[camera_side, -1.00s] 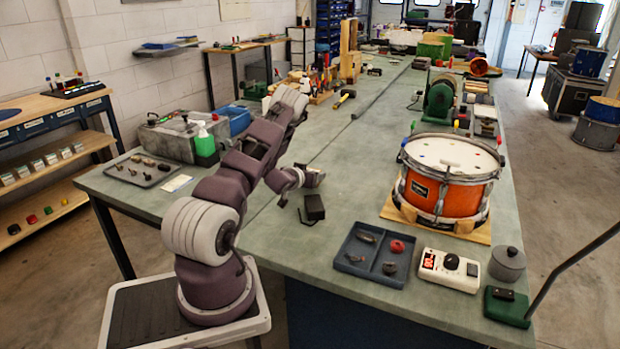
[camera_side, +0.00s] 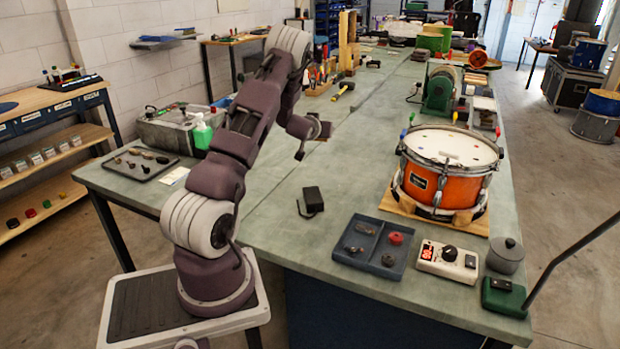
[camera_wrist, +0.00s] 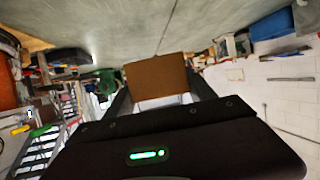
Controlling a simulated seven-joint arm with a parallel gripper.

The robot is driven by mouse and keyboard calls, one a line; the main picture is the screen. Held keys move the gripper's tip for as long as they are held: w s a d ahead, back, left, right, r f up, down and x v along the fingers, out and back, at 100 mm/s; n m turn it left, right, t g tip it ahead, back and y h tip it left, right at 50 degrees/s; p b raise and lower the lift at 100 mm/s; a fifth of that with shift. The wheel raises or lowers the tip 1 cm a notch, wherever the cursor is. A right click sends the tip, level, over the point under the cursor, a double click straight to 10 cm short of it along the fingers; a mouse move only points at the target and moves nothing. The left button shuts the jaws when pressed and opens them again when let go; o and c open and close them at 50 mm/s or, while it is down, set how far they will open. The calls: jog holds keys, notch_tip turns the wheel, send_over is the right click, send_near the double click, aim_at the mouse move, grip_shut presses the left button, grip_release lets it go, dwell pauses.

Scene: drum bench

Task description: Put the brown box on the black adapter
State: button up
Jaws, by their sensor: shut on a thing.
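The brown box (camera_wrist: 157,77) is held between the fingers of my gripper (camera_wrist: 160,95) in the wrist view. In the side view the box (camera_side: 325,130) shows small at my gripper (camera_side: 312,140), which is raised above the bench. The black adapter (camera_side: 313,198) lies on the bench in the side view, below and nearer the camera than my gripper, with a short cable at its left. Nothing is on top of the adapter. The box and adapter are apart.
A blue divided tray (camera_side: 350,262) with small parts, a white control unit (camera_side: 447,261) and an orange drum (camera_side: 440,185) on a wooden board stand to the right. A grey tray (camera_side: 140,165) lies at left. The bench (camera_side: 330,165) around the adapter is mostly clear.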

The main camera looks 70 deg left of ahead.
jog(key=d+r+n+g, duration=0.1)
jog(key=w+d+r+n+g+y, duration=0.1)
jog(key=shift+w+r+n+g, duration=0.2)
jog(key=shift+n+g, duration=0.1)
jog(key=shift+g, duration=0.1)
jog(key=s+d+n+g, duration=0.1)
jog(key=d+n+g, duration=0.2)
jog(key=n+g, duration=0.5)
jog(key=g, duration=0.2)
send_over(311, 196)
notch_tip(311, 196, down, 4)
notch_tip(311, 196, down, 8)
jog(key=shift+r, duration=0.1)
jog(key=o, duration=1.4)
jog(key=shift+f, duration=0.25)
jog(key=shift+o, duration=0.2)
